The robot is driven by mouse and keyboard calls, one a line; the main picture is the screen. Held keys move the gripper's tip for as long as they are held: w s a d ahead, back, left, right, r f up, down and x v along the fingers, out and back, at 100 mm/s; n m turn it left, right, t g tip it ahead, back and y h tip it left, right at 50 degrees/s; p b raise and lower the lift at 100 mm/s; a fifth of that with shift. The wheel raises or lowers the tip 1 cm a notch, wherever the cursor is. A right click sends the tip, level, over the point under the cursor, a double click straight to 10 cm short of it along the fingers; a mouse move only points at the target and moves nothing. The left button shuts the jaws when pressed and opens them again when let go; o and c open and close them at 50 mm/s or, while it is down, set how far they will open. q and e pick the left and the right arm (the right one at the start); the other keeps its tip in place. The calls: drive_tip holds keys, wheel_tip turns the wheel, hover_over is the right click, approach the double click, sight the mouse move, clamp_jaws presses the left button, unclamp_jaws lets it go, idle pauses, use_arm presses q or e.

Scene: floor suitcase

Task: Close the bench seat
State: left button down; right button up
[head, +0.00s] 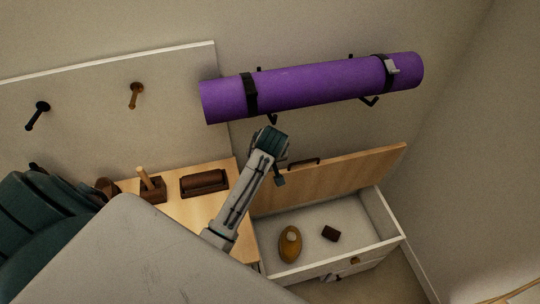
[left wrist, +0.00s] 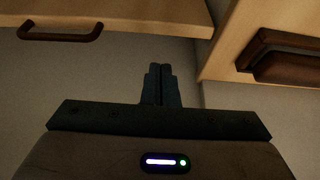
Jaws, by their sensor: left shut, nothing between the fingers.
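The bench seat is open: its wooden lid (head: 340,176), with a dark handle (head: 303,162), stands tilted up at the back of the white bench box (head: 385,212). In the left wrist view the lid (left wrist: 120,10) and its handle (left wrist: 60,32) are at the upper left. My left gripper (head: 280,180) is near the lid's left end, beside the handle. In the left wrist view its fingers (left wrist: 160,68) are together and empty, pointing at the gap beside the lid. I cannot tell whether it touches the lid. My right gripper is not in view.
Inside the box lie a yellow-brown oval object (head: 290,246) and a small dark block (head: 330,233). A wooden top (head: 185,215) on the left holds a brown case (head: 204,183) and a brown block with a peg (head: 152,188). A purple roll (head: 315,87) hangs on the wall above.

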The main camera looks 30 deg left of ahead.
use_arm(q)
drive_tip(key=p+x, duration=0.2)
drive_tip(key=x, duration=0.6)
drive_tip(key=shift+f, duration=0.1)
drive_tip(key=shift+a+f, duration=0.2)
drive_tip(key=shift+f, duration=0.3)
drive_tip(key=shift+f, duration=0.1)
